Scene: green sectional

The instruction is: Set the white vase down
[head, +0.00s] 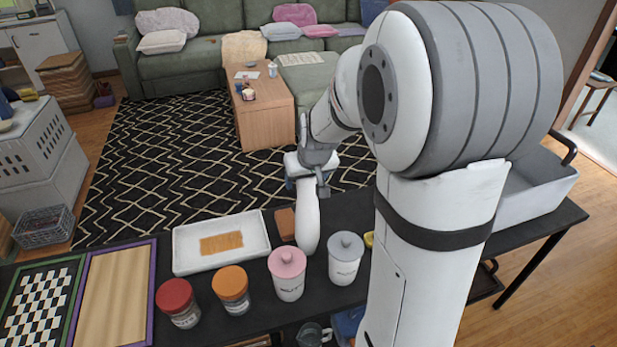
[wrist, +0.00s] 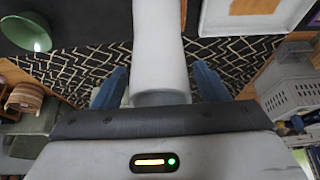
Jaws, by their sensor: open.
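The white vase (head: 307,222) is tall and slim and looks upright, its lower end at the black table (head: 258,318) between the white tray and the grey-lidded jar. In the wrist view the vase (wrist: 160,50) lies between my two blue fingers, with a small gap at each side. My gripper (head: 307,180) is at the vase's top end, open around it and not clamped on it. The vase's top rim is partly hidden by my gripper in the head view.
Beside the vase stand a grey-lidded jar (head: 345,260), a pink-lidded jar (head: 288,276) and a small brown block (head: 286,224). A white tray (head: 190,262) lies to the left. Orange-lidded (head: 231,290) and red-lidded (head: 178,305) jars stand nearer. A green bowl (wrist: 28,32) shows in the wrist view.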

